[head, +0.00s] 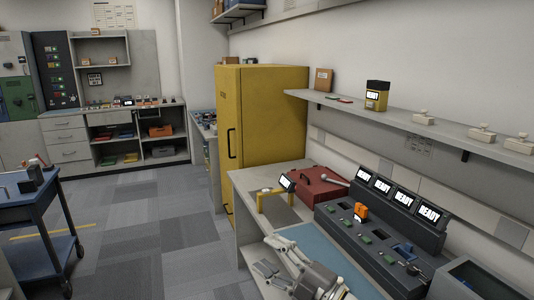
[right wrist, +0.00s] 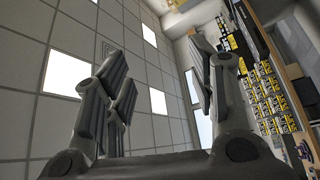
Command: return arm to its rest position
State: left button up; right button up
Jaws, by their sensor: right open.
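My right gripper (head: 270,258) is low in the head view, above the near edge of the workbench and its blue mat (head: 328,247). It is open, with nothing between its fingers. The right wrist view shows the same spread, empty fingers (right wrist: 168,75) against a ceiling. A dark charging rack (head: 385,240) stands right of the gripper, with several screens reading READY. An orange radio (head: 361,211) sits upright in it. My left gripper is in neither view.
A red case (head: 315,188) and a yellow stand with a small screen (head: 275,197) are on the bench behind the gripper. A yellow cabinet (head: 260,120) stands beyond. A blue cart (head: 35,200) is at left. The carpet between is clear.

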jog(key=s+d+f+m+t+h, duration=0.1)
jog(key=s+d+f+m+h, duration=0.3)
jog(key=d+f+m+h, duration=0.5)
jog(key=s+d+f+m+t+h, duration=0.1)
jog(key=s+d+f+m+h, duration=0.3)
jog(key=d+m+h, duration=0.5)
jog(key=s+f+m+g+y, duration=0.1)
jog(key=s+f+g, duration=0.35)
jog(key=s, duration=0.35)
jog(key=s+d+f+m+g, duration=0.1)
jog(key=s+f+m+g, duration=0.15)
jog(key=s+f, duration=0.4)
jog(key=s+f+m+g+y, duration=0.1)
jog(key=s+f+g, duration=0.25)
jog(key=s, duration=0.65)
notch_tip(320, 180, down, 26)
jog(key=s+g, duration=0.2)
jog(key=s+d+f+g, duration=0.1)
jog(key=s+d+f, duration=0.2)
jog(key=s+f, duration=1.1)
jog(key=shift+s+d+f+n, duration=0.15)
jog(key=shift+s+f+n, duration=0.25)
jog(key=shift+s, duration=0.65)
